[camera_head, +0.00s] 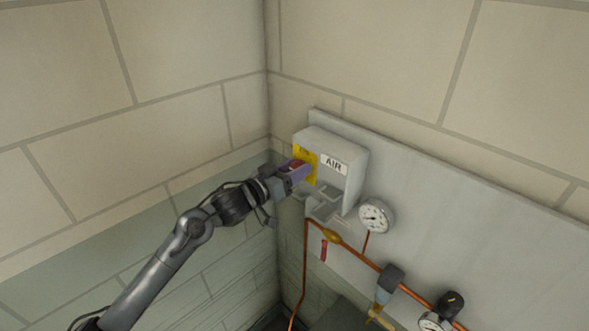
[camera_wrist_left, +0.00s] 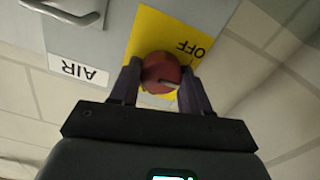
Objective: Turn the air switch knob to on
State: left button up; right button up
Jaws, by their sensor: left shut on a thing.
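The air switch is a grey box (camera_head: 345,152) on the wall panel, with a white AIR label (camera_head: 334,164) and a yellow plate (camera_head: 312,181). In the left wrist view the red round knob (camera_wrist_left: 161,73) sits on the yellow plate (camera_wrist_left: 160,25), which reads OFF; the AIR label (camera_wrist_left: 79,70) appears upside down. My left gripper (camera_wrist_left: 160,80) is shut on the red knob, one finger on each side. In the head view my left gripper (camera_head: 298,172) reaches the box front and mostly covers the knob. My right gripper is not in view.
A round gauge (camera_head: 375,215) is mounted right of and below the box. A copper pipe (camera_head: 356,255) with a brass fitting and a red lever (camera_head: 323,251) runs below. Tiled walls meet in a corner close behind the left arm. A metal handle (camera_wrist_left: 65,12) shows in the wrist view.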

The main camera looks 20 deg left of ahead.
pick_arm(q)
jog(key=shift+m, duration=0.6)
jog(key=m+b, duration=0.1)
jog(key=m, duration=0.1)
jog(key=shift+m, duration=0.4)
jog(key=m+b, duration=0.1)
jog(key=m, duration=0.3)
jog(key=shift+d+m+b, duration=0.15)
jog(key=shift+m+b, duration=0.15)
jog(key=m+b, duration=0.2)
jog(key=m, duration=0.3)
jog(key=shift+s+d+b, duration=0.1)
jog(key=shift+b, duration=0.3)
jog(key=shift+m+b, duration=1.05)
jog(key=shift+m, duration=1.15)
jog(key=o, duration=0.8)
jog(key=shift+o, duration=1)
jog(key=shift+f, duration=0.1)
